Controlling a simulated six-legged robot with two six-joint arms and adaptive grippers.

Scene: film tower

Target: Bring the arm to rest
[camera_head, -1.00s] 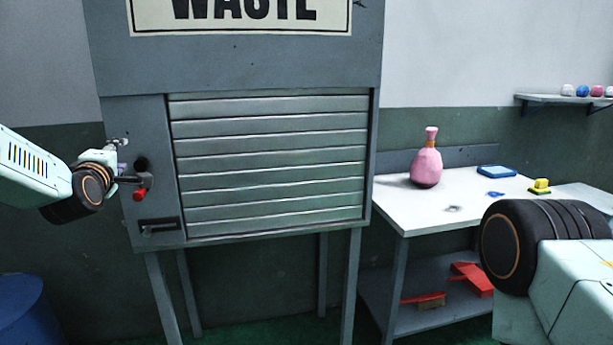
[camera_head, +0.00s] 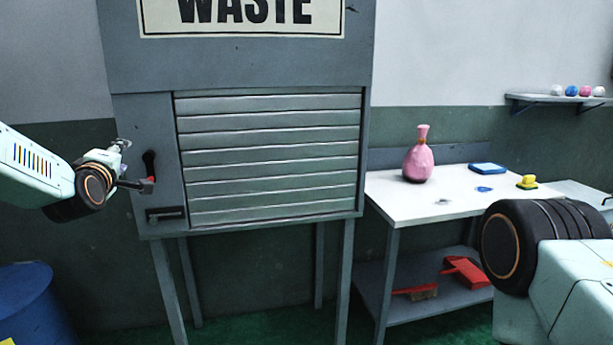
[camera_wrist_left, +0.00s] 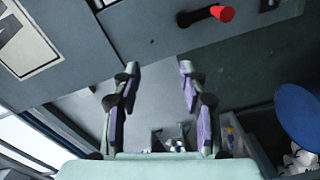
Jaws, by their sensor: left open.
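My left arm (camera_head: 35,170) comes in from the left in the head view, in front of the left side of the grey waste cabinet (camera_head: 240,65). My left gripper (camera_head: 122,146) is small and partly hidden behind its wrist there. In the left wrist view its two fingers (camera_wrist_left: 160,68) stand apart with nothing between them. A lever with a red knob (camera_wrist_left: 222,14) lies beyond the fingertips in that view, apart from them; it also shows beside the wrist in the head view (camera_head: 150,181). Of my right arm only links (camera_head: 560,270) show at the lower right; its gripper is out of view.
The cabinet's slatted shutter (camera_head: 270,160) is down. A white table (camera_head: 400,205) at right holds a pink bottle (camera_head: 418,162), a blue item and a yellow one. Red tools lie on its lower shelf (camera_head: 400,310). A blue barrel (camera_head: 35,305) stands at lower left.

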